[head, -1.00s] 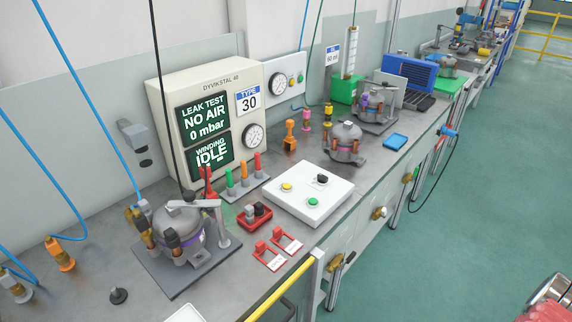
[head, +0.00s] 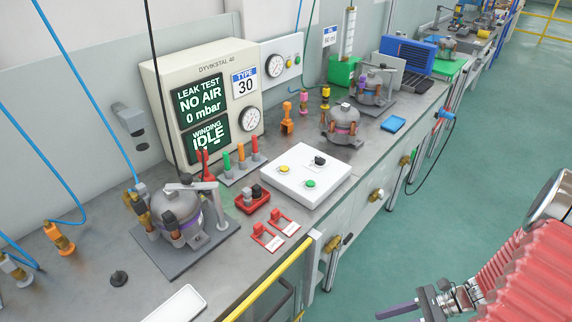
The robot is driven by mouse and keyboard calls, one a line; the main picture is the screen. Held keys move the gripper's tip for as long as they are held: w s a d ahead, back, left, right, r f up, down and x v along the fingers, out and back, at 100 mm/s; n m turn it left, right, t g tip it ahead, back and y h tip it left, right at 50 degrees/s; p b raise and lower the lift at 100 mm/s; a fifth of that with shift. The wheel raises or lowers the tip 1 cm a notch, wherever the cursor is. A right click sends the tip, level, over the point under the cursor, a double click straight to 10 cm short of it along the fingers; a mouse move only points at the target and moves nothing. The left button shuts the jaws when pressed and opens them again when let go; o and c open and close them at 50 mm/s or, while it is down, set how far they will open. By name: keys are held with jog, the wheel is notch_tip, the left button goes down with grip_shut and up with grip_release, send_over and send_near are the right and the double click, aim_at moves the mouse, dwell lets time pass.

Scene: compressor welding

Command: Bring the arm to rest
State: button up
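My arm, with a red ribbed sleeve, enters the head view at the lower right, over the green floor. My gripper (head: 398,311) is at the bottom edge, to the right of the bench front and clear of it. A dark finger points left. The lower part is cut off by the frame, so I cannot tell whether it is open or shut. I see nothing held in the visible part.
The grey bench (head: 80,255) holds a clamped compressor (head: 178,218), a tester (head: 200,100) reading "NO AIR" and "IDLE", a white button box (head: 305,175) and another compressor (head: 341,124). A yellow rail (head: 270,280) runs along the front. The floor (head: 500,130) is open.

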notch_tip(320, 180, up, 19)
jog(key=a+n+g+h, duration=0.1)
jog(key=a+n+h, duration=0.2)
jog(key=n+h, duration=1)
jog(key=s+a+r+n+t+y, duration=0.1)
jog(key=a+r+n+t, duration=0.5)
jog(key=r, duration=1)
jog(key=a+n, duration=0.3)
jog(key=a, duration=0.1)
jog(key=shift+s+r, duration=0.2)
jog(key=shift+s, duration=0.05)
jog(key=shift+c, duration=0.4)
